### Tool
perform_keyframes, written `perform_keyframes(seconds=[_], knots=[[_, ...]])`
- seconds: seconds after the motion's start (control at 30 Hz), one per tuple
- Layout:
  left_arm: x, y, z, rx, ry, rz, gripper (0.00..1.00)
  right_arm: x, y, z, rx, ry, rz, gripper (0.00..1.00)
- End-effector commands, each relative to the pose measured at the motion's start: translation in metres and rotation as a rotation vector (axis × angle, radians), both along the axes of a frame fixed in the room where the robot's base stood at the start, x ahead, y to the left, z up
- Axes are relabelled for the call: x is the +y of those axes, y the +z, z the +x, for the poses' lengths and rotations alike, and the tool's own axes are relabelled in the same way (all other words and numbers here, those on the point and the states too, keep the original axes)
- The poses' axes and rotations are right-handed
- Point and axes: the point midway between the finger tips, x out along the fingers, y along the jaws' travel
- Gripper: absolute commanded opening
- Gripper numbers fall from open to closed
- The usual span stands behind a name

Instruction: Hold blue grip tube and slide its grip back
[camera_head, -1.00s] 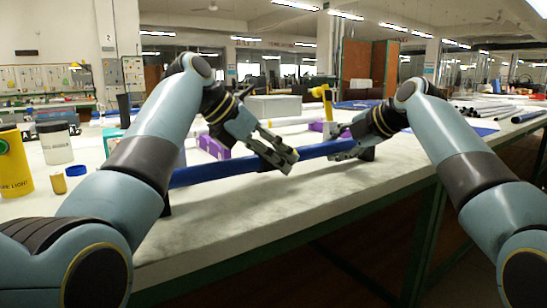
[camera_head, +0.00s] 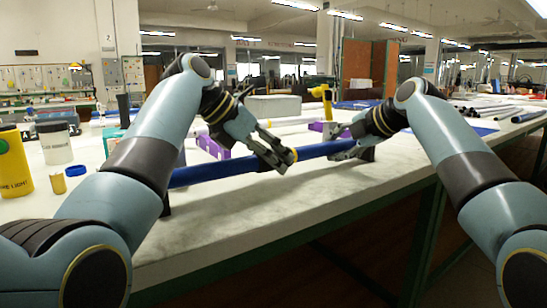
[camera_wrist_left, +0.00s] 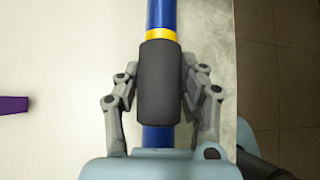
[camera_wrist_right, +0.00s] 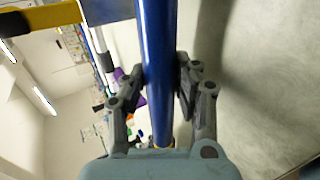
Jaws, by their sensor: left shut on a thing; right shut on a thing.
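The blue tube (camera_head: 215,172) lies level across two dark supports above the white table. Its dark grip (camera_wrist_left: 159,82) is a sleeve around the tube in the left wrist view. A yellow band (camera_wrist_left: 160,34) circles the tube just beyond the grip's end; it also shows in the head view (camera_head: 294,154). My left gripper (camera_head: 280,159) is shut around the grip, one finger on each side. My right gripper (camera_head: 346,151) is shut on the bare blue tube near its right end; the tube shows between its fingers in the right wrist view (camera_wrist_right: 157,75). In the head view the left fingers mostly hide the grip.
Dark supports stand near the tube's left end (camera_head: 166,204) and right end (camera_head: 367,154). Behind are purple blocks (camera_head: 212,146), a yellow tool (camera_head: 322,100), and a grey box (camera_head: 273,106). A yellow can (camera_head: 14,165) and white jar (camera_head: 56,145) stand left. The front table strip is clear.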

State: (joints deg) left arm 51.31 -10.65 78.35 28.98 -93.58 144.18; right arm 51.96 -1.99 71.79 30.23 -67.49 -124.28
Motion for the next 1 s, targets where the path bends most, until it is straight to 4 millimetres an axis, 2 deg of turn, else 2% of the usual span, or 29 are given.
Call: perform_keyframes(seconds=[0.03,0.23,0.57,0.6,0.77,1.0], knots=[[0.008,-0.001,-0.002,-0.003,0.007,0.003,0.0,-0.002,-0.005,-0.001,0.011,-0.001,-0.004,0.0],[0.035,-0.001,-0.021,-0.005,0.008,0.005,0.0,-0.002,-0.005,-0.001,0.01,-0.002,-0.004,0.0],[0.039,0.0,-0.025,-0.004,0.006,0.005,0.0,-0.003,-0.005,-0.001,0.01,-0.002,-0.006,0.0],[0.039,0.0,-0.025,-0.004,0.006,0.005,0.43,-0.003,-0.006,-0.001,0.01,-0.002,-0.006,0.0],[0.038,0.0,-0.025,-0.003,0.005,0.004,0.64,-0.003,-0.006,-0.001,0.01,-0.002,-0.006,0.0],[0.037,0.0,-0.026,-0.001,0.003,0.003,0.65,-0.002,-0.006,-0.001,0.01,-0.002,-0.006,0.0]])
